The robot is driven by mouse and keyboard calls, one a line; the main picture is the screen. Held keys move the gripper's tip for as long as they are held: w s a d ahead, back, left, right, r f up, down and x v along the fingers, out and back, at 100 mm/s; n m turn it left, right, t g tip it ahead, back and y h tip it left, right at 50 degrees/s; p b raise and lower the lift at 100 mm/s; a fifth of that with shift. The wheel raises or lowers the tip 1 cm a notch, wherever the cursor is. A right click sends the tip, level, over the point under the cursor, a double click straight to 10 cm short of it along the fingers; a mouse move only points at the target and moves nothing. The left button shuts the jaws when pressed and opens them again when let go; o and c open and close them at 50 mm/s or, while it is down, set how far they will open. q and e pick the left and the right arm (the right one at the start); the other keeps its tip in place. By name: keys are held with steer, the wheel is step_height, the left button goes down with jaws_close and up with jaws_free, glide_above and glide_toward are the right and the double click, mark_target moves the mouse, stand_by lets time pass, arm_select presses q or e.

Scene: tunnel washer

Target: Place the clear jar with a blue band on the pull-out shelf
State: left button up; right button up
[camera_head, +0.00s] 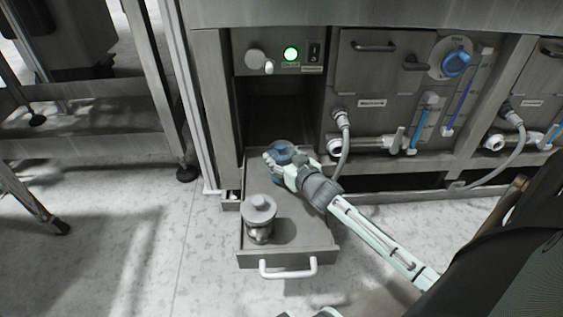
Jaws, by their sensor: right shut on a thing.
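The pull-out shelf (284,259) is slid out of the machine near the floor, with a white handle on its front. My right gripper (284,165) reaches in from the right and is shut on the clear jar with a blue band (281,148). The jar is over the rear part of the shelf, near the dark opening. Its lower part is mostly hidden by the gripper, and I cannot tell whether its base touches the shelf. My left gripper is not in view.
A grey lidded jar (260,217) stands at the shelf's front left. The shelf's right front is bare. A metal frame leg (172,120) stands left.

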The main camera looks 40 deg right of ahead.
steer(key=shift+f, duration=0.6)
steer(key=shift+r, duration=0.1)
steer(key=shift+f, duration=0.2)
steer(key=o, duration=1.3)
steer(key=shift+r, duration=0.1)
